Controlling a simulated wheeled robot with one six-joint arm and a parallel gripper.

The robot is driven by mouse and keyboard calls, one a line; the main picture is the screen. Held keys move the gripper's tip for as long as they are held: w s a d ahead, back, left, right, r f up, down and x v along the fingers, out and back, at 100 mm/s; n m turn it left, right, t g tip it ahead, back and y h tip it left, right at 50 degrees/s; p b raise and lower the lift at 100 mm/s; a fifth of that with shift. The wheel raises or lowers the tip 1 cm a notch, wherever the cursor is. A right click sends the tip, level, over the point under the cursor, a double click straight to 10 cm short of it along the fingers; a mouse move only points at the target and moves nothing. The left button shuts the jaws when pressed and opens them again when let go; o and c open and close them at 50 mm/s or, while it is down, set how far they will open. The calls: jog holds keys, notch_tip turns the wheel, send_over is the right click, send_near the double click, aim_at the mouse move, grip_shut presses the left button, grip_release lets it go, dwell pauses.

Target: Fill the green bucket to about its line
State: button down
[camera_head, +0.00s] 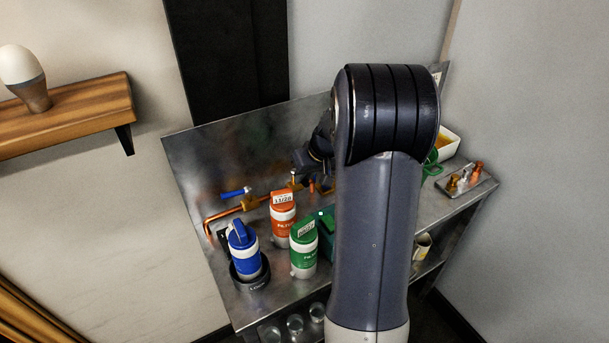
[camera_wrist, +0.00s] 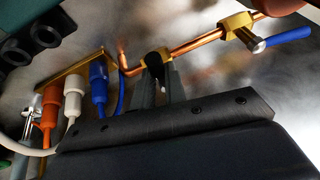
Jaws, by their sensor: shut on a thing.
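My gripper (camera_wrist: 158,76) is shut on a small black knob (camera_wrist: 157,58) at a brass fitting on the copper pipe (camera_wrist: 200,42), as the wrist view shows. The pipe bends down beside the knob. In the head view my arm covers much of the bench and the jaws are hard to make out. A green rounded object (camera_head: 432,163) shows just right of my arm. It is partly hidden, and I cannot tell whether it is the green bucket. No fill line or water level is visible.
Blue (camera_head: 243,250), orange (camera_head: 283,219) and green (camera_head: 304,248) filter bottles stand at the bench's front left. A blue-handled valve (camera_wrist: 283,39) sits on the pipe. Orange, white and blue plugs (camera_wrist: 98,85) are beside the jaws.

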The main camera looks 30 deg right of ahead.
jog(key=shift+d, duration=0.1)
dwell(0.4)
jog(key=shift+w+d+n+g+y+b, duration=0.1)
jog(key=shift+w+d+n+g+y, duration=0.5)
jog(key=shift+n, duration=1.45)
jog(key=shift+w+d+n+g+y+b, duration=0.15)
jog(key=shift+w+d+n+g+y, duration=0.45)
jog(key=shift+n, duration=1.5)
jog(key=shift+w+d+n+g+y+b, duration=0.15)
jog(key=shift+w+d+n+g, duration=0.5)
jog(key=shift+n, duration=1.4)
jog(key=shift+s+d+g, duration=0.15)
jog(key=shift+s+g, duration=0.05)
jog(key=shift+g, duration=0.15)
jog(key=c, duration=1.5)
grip_release()
jog(key=shift+o, duration=0.2)
jog(key=shift+r, duration=0.1)
jog(key=v, duration=1)
jog(key=shift+d+r, duration=0.2)
jog(key=shift+r, duration=0.05)
